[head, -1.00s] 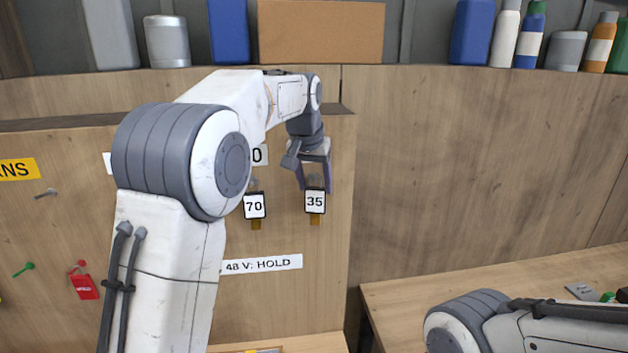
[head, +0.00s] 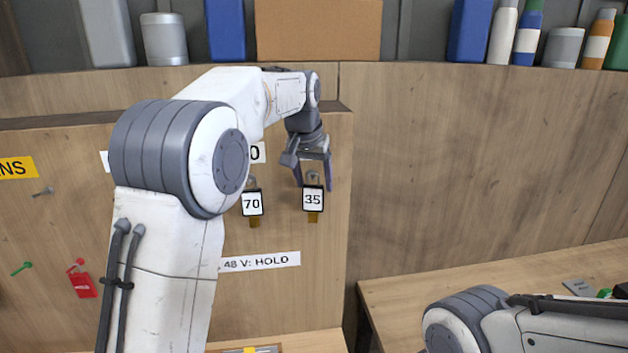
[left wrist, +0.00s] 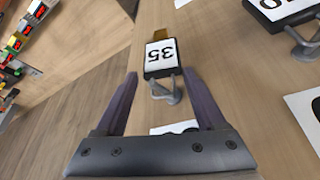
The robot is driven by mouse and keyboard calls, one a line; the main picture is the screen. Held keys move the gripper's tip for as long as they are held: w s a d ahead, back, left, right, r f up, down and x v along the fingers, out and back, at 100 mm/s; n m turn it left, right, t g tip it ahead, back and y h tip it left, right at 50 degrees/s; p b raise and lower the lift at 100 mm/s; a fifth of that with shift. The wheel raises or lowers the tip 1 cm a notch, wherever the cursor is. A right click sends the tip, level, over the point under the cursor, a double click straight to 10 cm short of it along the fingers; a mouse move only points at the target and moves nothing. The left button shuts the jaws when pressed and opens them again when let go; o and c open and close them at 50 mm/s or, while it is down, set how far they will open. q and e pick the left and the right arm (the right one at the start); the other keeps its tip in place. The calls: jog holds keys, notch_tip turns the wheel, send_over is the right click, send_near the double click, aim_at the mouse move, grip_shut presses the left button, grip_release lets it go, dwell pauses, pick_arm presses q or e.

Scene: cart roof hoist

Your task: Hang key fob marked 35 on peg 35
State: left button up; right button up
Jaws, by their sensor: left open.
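The key fob marked 35 (head: 313,199) has a black frame, a white face and a brass-coloured key below it. It hangs on the wooden board from a grey peg (head: 313,176). My left gripper (head: 313,184) is open just above the fob, with nothing held between its fingers. In the left wrist view the fob (left wrist: 161,56) hangs on the grey peg (left wrist: 165,89), which lies between and just beyond my open fingertips (left wrist: 156,78). The peg's own label is mostly hidden behind my gripper. My right gripper is out of view.
The fob marked 70 (head: 252,203) hangs to the left on its own peg. A label "48 V: HOLD" (head: 262,261) is below. A red tag (head: 83,285) hangs farther left. A wooden bench (head: 480,290) is at the right. The board right of the pegs is bare.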

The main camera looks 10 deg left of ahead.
pick_arm(q)
jog(key=shift+w+a+r, duration=0.1)
jog(key=shift+a+r, duration=0.05)
jog(key=shift+a, duration=0.15)
jog(key=shift+r, duration=0.35)
jog(key=b+v, duration=0.1)
jog(key=v, duration=0.8)
jog(key=shift+s+d+r, duration=0.2)
jog(key=shift+s+d, duration=0.1)
jog(key=shift+s, duration=0.1)
jog(key=shift+f, duration=0.1)
jog(key=shift+x, duration=3.8)
jog(key=shift+a, duration=0.15)
